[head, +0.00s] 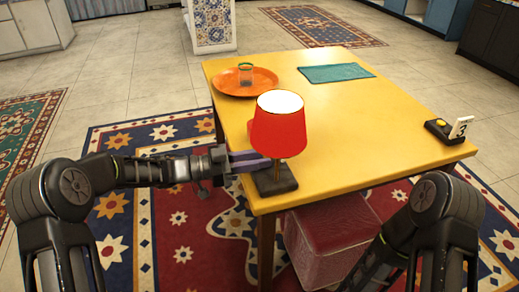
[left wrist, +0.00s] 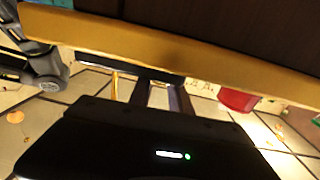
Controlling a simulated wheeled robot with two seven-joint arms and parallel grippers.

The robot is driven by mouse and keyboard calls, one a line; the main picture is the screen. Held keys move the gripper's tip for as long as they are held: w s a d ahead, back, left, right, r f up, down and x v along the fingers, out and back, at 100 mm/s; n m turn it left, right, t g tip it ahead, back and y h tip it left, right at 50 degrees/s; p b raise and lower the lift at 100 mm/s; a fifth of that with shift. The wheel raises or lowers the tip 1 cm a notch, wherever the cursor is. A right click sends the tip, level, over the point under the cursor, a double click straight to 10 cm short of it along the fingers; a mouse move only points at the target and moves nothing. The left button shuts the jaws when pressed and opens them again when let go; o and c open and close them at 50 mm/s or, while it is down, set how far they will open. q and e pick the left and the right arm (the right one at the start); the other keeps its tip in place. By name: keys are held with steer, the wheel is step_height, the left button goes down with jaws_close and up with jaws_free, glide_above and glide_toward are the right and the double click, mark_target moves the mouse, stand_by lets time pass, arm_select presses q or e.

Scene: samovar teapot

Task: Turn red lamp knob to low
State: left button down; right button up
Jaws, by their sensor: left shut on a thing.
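The red lamp (head: 278,132) stands at the near left corner of the yellow table, its shade lit from inside. Its dark square base (head: 275,180) rests on the tabletop. My left gripper (head: 262,163) reaches in from the left, with its fingers at the base below the shade. It is shut on the lamp knob, which the fingers hide. In the left wrist view the two dark fingers (left wrist: 165,95) show beyond the black gripper body, and the knob cannot be made out. Of my right arm only links show at the lower right; its gripper is out of view.
The table's middle is clear.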

arm_select(q)
steer(key=g, duration=0.1)
steer(key=m+g, duration=0.1)
steer(key=shift+w+a+m+g+h, duration=0.1)
steer(key=shift+w+m+g+h, duration=0.15)
steer(key=shift+m+g+h, duration=0.05)
steer(key=shift+w+m+g, duration=0.15)
steer(key=shift+m+g, duration=0.75)
steer(key=shift+g, duration=0.8)
steer(key=c, duration=1.2)
jaws_free()
